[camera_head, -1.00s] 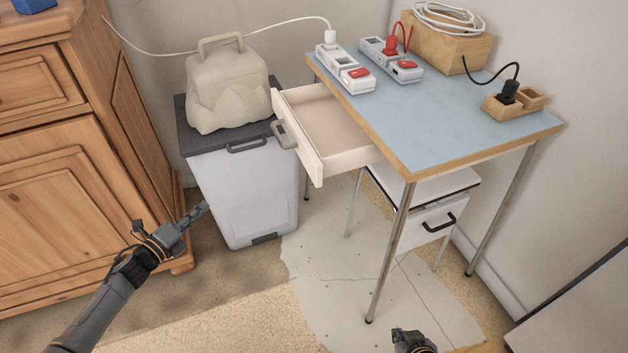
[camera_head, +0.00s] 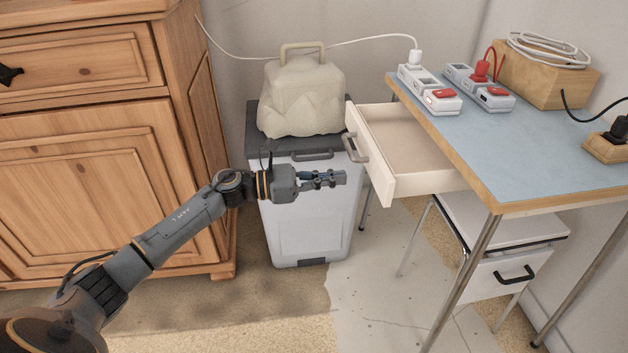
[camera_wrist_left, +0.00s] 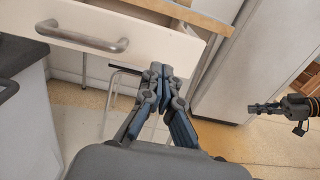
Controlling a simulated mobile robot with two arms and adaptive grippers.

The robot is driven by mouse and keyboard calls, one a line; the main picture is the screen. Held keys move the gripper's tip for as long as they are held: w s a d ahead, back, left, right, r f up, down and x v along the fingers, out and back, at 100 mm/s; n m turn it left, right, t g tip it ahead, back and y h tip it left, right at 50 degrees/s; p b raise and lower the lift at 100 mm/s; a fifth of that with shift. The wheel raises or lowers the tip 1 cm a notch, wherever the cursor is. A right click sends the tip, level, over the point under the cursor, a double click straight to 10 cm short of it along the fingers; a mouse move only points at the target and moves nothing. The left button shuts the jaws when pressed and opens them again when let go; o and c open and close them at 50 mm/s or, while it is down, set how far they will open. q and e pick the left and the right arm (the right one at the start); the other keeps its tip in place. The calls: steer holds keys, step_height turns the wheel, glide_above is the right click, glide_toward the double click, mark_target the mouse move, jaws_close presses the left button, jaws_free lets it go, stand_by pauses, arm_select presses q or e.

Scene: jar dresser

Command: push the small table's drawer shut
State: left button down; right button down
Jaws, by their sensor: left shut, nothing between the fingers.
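The small table (camera_head: 540,165) has a blue top with a wooden edge and thin metal legs. Its cream drawer (camera_head: 385,185) stands pulled out toward the left, with a grey bar handle (camera_head: 354,148) on its front. In the left wrist view the drawer front (camera_wrist_left: 150,38) and its handle (camera_wrist_left: 88,38) show at the top left. My left gripper (camera_head: 340,178) is shut and empty, pointing right, just left of the drawer front and apart from it. In the left wrist view its fingertips (camera_wrist_left: 160,70) meet below the drawer front's end. My right gripper (camera_wrist_left: 256,108) shows small at the right; its finger state is unclear.
A white bin (camera_head: 308,215) with a dark lid stands behind my left gripper, with a beige case (camera_head: 302,98) on it. A wooden dresser (camera_head: 100,180) is at the left. Two power strips (camera_head: 430,92) lie on the table. A white drawer stool (camera_head: 505,270) stands beneath it.

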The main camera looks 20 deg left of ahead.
mark_target(376, 174)
arm_select(q)
steer(key=x, duration=0.5)
steer(key=shift+w+d, duration=0.45)
steer(key=shift+d, duration=0.1)
arm_select(e)
steer(key=shift+w+a+r+t, duration=0.15)
steer(key=shift+w+r+t, duration=0.15)
steer(key=shift+w+r, duration=0.05)
